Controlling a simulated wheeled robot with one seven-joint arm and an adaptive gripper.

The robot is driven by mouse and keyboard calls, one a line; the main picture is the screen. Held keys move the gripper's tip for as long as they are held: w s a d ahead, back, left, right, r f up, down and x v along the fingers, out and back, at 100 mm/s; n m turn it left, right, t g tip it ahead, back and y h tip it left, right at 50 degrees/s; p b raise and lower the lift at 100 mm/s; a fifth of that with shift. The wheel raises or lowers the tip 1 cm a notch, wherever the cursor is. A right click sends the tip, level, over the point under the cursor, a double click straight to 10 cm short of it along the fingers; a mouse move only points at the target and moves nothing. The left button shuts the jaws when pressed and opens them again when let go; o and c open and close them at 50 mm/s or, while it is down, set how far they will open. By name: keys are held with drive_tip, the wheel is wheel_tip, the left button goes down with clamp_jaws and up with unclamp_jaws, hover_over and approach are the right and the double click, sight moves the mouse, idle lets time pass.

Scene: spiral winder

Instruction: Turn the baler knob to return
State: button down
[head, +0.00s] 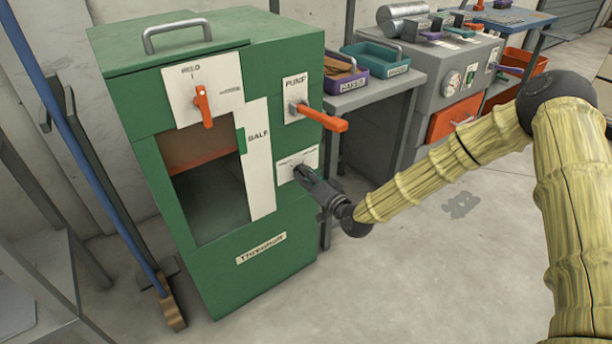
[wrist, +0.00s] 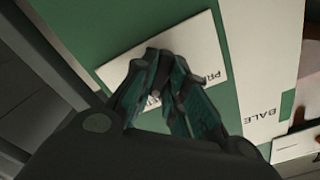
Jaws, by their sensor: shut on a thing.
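The green baler (head: 262,210) stands at the left of the head view, with an open front. A white label plate (head: 285,171) is low on its right side; it also shows in the wrist view (wrist: 212,50), with lettering starting "PR". My gripper (head: 304,175) reaches the plate from the right. In the wrist view its fingertips (wrist: 162,62) are drawn together at the plate, shut on the baler knob. The fingers hide nearly all of the knob, so its angle cannot be read. A small grey piece shows between the fingers.
An orange lever (head: 322,117) juts out just above my gripper. An orange handle (head: 203,106) is on the upper front plate. A grey bench with trays (head: 384,60) stands behind. A blue pole (head: 78,135) leans at left. Floor before the baler is clear.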

drive_tip(key=shift+d+m, duration=0.1)
drive_tip(key=shift+m, duration=0.2)
drive_tip(key=c, duration=1.4)
unclamp_jaws()
drive_tip(key=shift+c, duration=0.2)
drive_tip(key=v, duration=1.2)
